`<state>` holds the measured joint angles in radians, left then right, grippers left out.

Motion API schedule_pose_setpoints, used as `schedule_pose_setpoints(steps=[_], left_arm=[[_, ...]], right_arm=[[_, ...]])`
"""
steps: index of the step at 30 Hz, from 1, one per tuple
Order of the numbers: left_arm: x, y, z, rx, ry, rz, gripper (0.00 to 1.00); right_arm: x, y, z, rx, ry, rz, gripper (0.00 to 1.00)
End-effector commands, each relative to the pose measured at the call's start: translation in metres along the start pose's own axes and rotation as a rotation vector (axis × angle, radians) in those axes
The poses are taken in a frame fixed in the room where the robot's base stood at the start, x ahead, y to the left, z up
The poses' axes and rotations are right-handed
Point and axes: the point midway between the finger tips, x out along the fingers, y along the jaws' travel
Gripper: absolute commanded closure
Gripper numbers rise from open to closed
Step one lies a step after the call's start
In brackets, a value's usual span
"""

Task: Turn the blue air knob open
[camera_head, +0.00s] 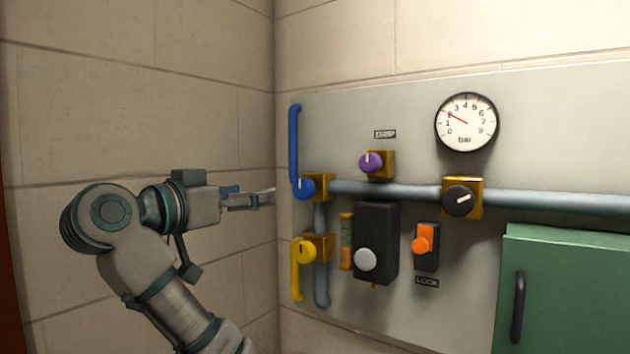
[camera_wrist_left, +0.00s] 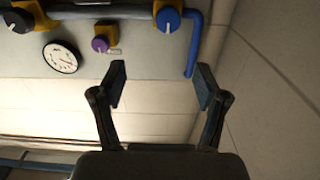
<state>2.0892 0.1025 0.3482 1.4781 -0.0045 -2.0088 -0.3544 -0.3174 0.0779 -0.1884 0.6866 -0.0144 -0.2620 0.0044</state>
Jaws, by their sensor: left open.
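The blue air knob (camera_head: 305,187) sits on a brass block at the left of the grey panel, with a blue pipe (camera_head: 295,140) rising from it. A pale mark on the knob's face points roughly up. My left gripper (camera_head: 272,196) is just left of the knob in the head view, open and empty. In the left wrist view the two fingers of my left gripper (camera_wrist_left: 160,85) are spread apart. The blue knob (camera_wrist_left: 168,19) is beyond the fingertips, near the top, and the gap between them shows bare panel and wall. My right gripper is not in view.
A yellow knob (camera_head: 303,251) sits below the blue one. A purple knob (camera_head: 371,162), a black knob (camera_head: 459,201), an orange lock switch (camera_head: 422,240) and a pressure gauge (camera_head: 467,122) are further right. A green cabinet (camera_head: 570,290) stands out at lower right. The side wall is close on the left.

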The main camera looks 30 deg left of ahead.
Motion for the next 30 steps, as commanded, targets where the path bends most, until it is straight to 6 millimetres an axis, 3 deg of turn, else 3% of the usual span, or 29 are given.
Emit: schedule_pose_setpoints(steps=[1, 6, 17, 24, 30], left_arm=[[0.007, -0.002, -0.005, -0.003, -0.003, 0.0, 0.27], [0.031, -0.002, -0.005, -0.004, -0.008, -0.001, 0.27], [0.054, 0.01, -0.007, 0.004, -0.007, 0.0, 0.27], [0.114, 0.004, 0.0, -0.002, -0.012, 0.002, 0.27], [0.15, -0.001, 0.002, -0.003, -0.011, 0.0, 0.27]], right_arm=[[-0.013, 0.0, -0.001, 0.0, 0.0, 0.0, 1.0], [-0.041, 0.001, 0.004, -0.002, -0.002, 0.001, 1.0], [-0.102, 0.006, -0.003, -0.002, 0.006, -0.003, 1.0], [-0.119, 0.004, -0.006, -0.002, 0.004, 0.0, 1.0], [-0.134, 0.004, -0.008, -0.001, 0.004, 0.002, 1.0]])
